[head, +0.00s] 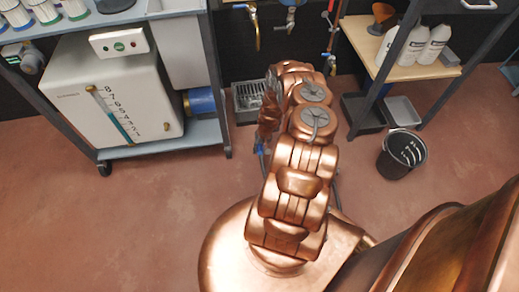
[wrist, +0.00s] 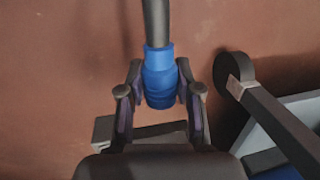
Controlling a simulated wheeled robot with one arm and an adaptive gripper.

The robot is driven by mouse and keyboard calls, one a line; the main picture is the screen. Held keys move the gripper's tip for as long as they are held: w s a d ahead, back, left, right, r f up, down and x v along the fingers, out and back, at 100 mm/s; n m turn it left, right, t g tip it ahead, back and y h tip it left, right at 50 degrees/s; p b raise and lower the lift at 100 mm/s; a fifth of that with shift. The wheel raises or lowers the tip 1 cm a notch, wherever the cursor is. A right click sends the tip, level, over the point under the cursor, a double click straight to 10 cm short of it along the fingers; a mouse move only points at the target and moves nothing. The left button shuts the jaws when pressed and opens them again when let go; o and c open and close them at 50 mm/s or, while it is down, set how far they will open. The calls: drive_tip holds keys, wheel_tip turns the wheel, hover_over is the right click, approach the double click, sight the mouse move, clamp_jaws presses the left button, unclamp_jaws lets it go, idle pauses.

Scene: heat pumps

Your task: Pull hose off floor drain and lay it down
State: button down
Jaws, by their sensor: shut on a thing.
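The hose's blue end fitting (wrist: 160,76) sits between the two fingers of my gripper (wrist: 160,92) in the wrist view. My gripper is shut on it. The dark hose (wrist: 156,22) runs from the fitting to the top of that view. In the head view a bit of blue (head: 260,150) shows beside my copper arm, which hides most of the gripper and hose. The floor drain appears as a grey grate (head: 249,95) in a tray by the back wall, left of my arm. Whether the fitting is clear of the drain is hard to tell.
A wheeled cart (head: 160,138) with a white tank (head: 115,90) stands left of the drain. A wooden-topped table (head: 395,60) with white bottles is at the right, with grey trays beneath. A black bucket (head: 402,154) stands before it. Red floor is open at front left.

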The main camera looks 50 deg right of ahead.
drive_tip(key=shift+f+b, duration=4.1)
drive_tip(key=shift+b, duration=0.15)
drive_tip(key=c, duration=0.7)
unclamp_jaws()
drive_tip(key=shift+s+d+r, duration=0.15)
drive_tip(key=shift+d+r, duration=0.2)
drive_tip(key=shift+r, duration=1.6)
drive_tip(key=shift+s+d+r, duration=0.15)
drive_tip(key=shift+d+r, duration=0.15)
drive_tip(key=shift+r, duration=1.7)
drive_tip(key=shift+s+d+r, duration=0.15)
drive_tip(key=shift+d+r, duration=0.2)
drive_tip(key=shift+r, duration=1.6)
